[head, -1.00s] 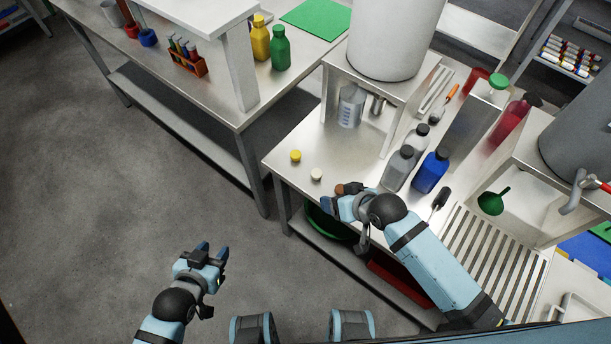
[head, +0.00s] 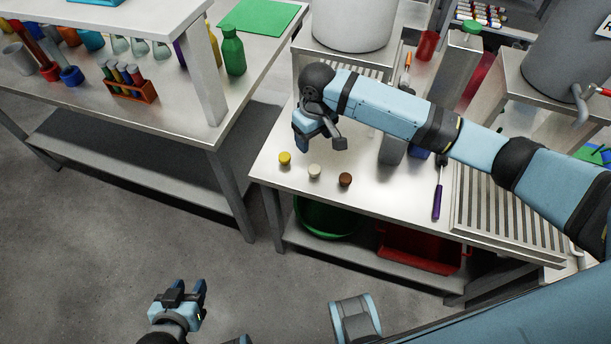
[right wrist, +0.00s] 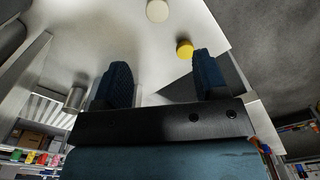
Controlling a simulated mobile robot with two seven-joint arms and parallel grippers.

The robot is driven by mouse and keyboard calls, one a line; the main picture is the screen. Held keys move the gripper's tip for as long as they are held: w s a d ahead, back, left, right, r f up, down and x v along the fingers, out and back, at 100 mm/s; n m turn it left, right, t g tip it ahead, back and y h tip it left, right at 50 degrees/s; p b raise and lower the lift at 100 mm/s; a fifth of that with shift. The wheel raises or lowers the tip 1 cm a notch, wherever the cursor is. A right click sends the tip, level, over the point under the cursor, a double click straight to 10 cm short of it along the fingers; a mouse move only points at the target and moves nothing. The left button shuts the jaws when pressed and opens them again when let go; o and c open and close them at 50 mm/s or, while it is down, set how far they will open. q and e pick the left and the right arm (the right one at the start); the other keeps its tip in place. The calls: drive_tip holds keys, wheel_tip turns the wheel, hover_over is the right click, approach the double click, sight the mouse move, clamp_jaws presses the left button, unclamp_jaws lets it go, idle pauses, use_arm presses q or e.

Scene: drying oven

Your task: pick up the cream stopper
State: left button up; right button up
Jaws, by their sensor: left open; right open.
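The cream stopper (head: 315,171) stands on the steel table near its front edge, between a yellow stopper (head: 285,158) and a brown stopper (head: 345,179). My right gripper (head: 302,138) is above the table, just behind the yellow and cream stoppers, open and empty. In the right wrist view the cream stopper (right wrist: 157,11) is at the top edge, beyond the open fingers (right wrist: 160,82). The yellow stopper (right wrist: 184,48) shows near the right-hand finger there. My left gripper (head: 183,292) is open and empty over the floor, away from the table.
My right arm hides part of the grey bottle (head: 392,150) and blue bottle. A purple-handled screwdriver (head: 437,202) lies right of the stoppers. A slatted rack (head: 505,215) is further right. A white cylinder on a stand (head: 352,25) is behind. The table's front left is clear.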

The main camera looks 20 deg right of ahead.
drive_tip(key=b, duration=0.1)
hover_over(313, 168)
drive_tip(key=f, duration=0.7)
drive_tip(key=shift+w+d+f, duration=0.1)
drive_tip(key=shift+d+f, duration=0.1)
drive_tip(key=shift+d, duration=0.05)
drive_tip(key=shift+a+f+b, duration=0.15)
drive_tip(key=shift+f+b, duration=0.35)
drive_tip(key=shift+f, duration=2.6)
drive_tip(key=c, duration=1)
